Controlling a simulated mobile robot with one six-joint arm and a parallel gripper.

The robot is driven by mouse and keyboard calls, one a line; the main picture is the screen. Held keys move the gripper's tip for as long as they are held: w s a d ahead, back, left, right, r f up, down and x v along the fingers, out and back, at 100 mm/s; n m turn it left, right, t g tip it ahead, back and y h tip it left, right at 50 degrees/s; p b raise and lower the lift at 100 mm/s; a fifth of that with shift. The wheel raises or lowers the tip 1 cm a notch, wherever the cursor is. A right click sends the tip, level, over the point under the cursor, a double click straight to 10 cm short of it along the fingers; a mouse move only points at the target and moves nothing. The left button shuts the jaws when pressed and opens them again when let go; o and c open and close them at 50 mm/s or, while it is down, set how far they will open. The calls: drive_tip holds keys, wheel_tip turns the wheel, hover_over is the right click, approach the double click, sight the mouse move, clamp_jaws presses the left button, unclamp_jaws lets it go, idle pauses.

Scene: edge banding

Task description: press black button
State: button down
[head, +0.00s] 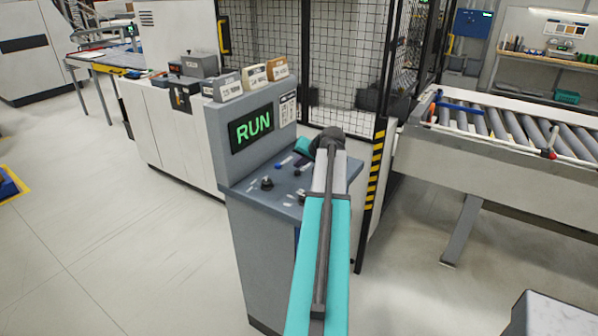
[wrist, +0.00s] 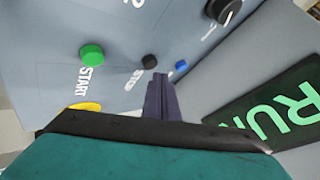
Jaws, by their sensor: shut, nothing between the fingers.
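The black button (wrist: 149,61) is a small round cap on the grey sloped control panel (wrist: 105,25), beside a white label that seems to read STOP. In the wrist view my gripper (wrist: 160,78) is shut and empty. Its dark fingertips are just below and right of the black button in the picture; I cannot tell whether they touch it. In the head view my teal and grey arm reaches over the console (head: 262,235) and hides part of its panel, and the black button cannot be made out there.
A green START button (wrist: 91,54), a blue button (wrist: 181,66), a yellow part (wrist: 84,106) and a black knob (wrist: 224,10) are around it. A screen (head: 251,128) reads RUN. A mesh fence (head: 345,60) and roller conveyor (head: 500,122) stand behind and right.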

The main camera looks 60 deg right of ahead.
drive_tip(key=shift+f+b, duration=0.55)
drive_tip(key=shift+f, duration=0.35)
idle(1.0)
drive_tip(key=shift+r, duration=0.2)
drive_tip(key=shift+r+p, duration=0.45)
drive_tip(key=shift+r, duration=0.3)
idle(0.3)
wheel_tip(320, 180, up, 5)
drive_tip(key=shift+p, duration=1.15)
drive_tip(key=shift+s, duration=0.15)
